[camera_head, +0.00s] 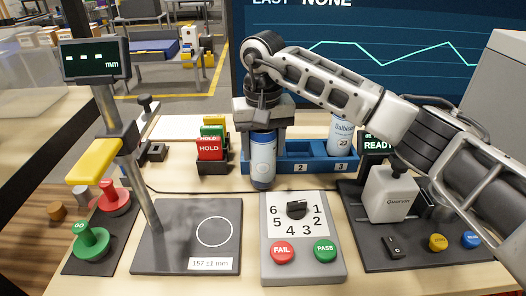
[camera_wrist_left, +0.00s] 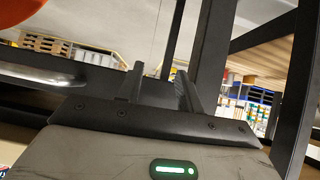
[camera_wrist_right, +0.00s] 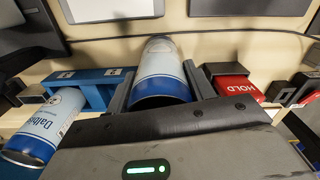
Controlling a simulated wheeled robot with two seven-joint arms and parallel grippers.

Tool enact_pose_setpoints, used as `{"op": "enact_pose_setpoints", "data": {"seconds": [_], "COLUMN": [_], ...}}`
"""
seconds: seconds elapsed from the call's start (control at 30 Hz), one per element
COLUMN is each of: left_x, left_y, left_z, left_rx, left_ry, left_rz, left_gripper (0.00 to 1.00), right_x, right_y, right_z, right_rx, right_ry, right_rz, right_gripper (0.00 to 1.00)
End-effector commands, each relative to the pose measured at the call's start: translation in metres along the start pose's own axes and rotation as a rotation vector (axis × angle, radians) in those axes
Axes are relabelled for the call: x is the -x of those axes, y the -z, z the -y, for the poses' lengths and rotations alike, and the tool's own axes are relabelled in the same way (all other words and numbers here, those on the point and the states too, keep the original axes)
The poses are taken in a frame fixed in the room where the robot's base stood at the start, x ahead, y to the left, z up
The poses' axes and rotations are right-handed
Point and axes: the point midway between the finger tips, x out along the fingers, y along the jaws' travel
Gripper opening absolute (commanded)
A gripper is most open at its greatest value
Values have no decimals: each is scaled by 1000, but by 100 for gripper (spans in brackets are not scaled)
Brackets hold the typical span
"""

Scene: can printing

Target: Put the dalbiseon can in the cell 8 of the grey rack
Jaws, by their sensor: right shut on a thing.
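My right gripper (camera_head: 263,128) is shut on a white can (camera_head: 262,155) with a blue band, held upright in front of the blue rack's left end; its print is unreadable. The held can (camera_wrist_right: 162,75) also shows between the fingers in the right wrist view. Another white-and-blue can (camera_head: 341,134), printed "Dalbi…" and marked 23, stands in the blue rack (camera_head: 298,167) at slot 3; it also shows in the right wrist view (camera_wrist_right: 42,130). My left gripper (camera_wrist_left: 158,90) is open and empty in its wrist view and outside the head view. I cannot make out a grey rack.
A black pad (camera_head: 180,250) with a white circle lies front left, beside a height gauge (camera_head: 110,120). A dial panel (camera_head: 300,250) with FAIL and PASS buttons stands front centre. A red HOLD block (camera_head: 209,150) is left of the can. A white device (camera_head: 388,195) stands at right.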

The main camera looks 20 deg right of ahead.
Motion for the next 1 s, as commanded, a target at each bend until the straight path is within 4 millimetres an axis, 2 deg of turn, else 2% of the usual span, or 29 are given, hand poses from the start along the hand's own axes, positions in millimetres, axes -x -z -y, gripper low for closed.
{"op": "enact_pose_setpoints", "data": {"seconds": [0.13,0.37,0.4,0.43,0.47,0.77,0.87,1.0], "left_x": [2,1,2,2,2,4,3,0], "left_y": [3,-4,-3,-4,-4,-2,-2,-5], "left_z": [-1,-2,-2,-2,-2,-2,-2,-2], "left_rx": [-1,-1,-1,-1,-1,-1,-2,-2], "left_ry": [-3,-5,-5,-5,-5,-5,-4,-4], "left_rz": [-6,2,4,4,5,4,2,2], "left_gripper": [36,36,36,36,36,36,36,36], "right_x": [1,-5,-3,-3,-3,0,8,32], "right_y": [0,0,0,0,0,0,1,1], "right_z": [0,0,0,0,0,0,0,0], "right_rx": [0,0,0,0,0,0,0,0], "right_ry": [1,1,1,1,1,1,2,3], "right_rz": [-2,-2,-2,-2,-2,-1,-5,-7], "right_gripper": [32,32,64,73,75,75,75,75]}}
